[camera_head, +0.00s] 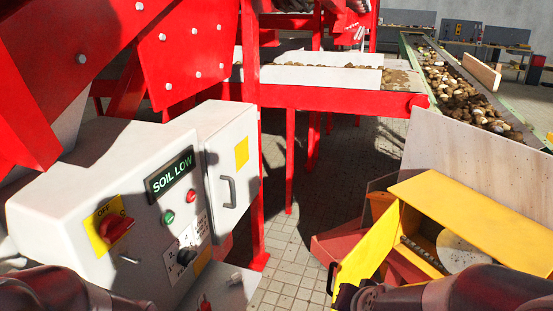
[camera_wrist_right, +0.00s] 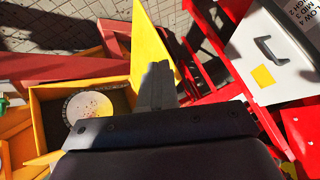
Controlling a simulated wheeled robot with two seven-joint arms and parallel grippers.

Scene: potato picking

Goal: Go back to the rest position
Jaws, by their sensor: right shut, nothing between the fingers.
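My right gripper (camera_wrist_right: 158,75) shows in the right wrist view, its fingers shut together and empty. In that picture it is in front of the open yellow door (camera_wrist_right: 148,38); I cannot tell whether they touch. In the head view the yellow door (camera_head: 366,257) stands open on a yellow box (camera_head: 470,207), with a pale round disc (camera_head: 462,252) inside. My right arm comes in at the lower right, and its fingertips are not visible there. My left arm shows at the lower left, with its gripper out of view.
A white control box (camera_head: 130,185) with knobs and a "SOIL LOW" display stands at left, below red machine frames (camera_head: 190,45). A conveyor (camera_head: 465,95) carrying potatoes runs at right. Tiled floor (camera_head: 290,260) shows between the control box and the yellow box.

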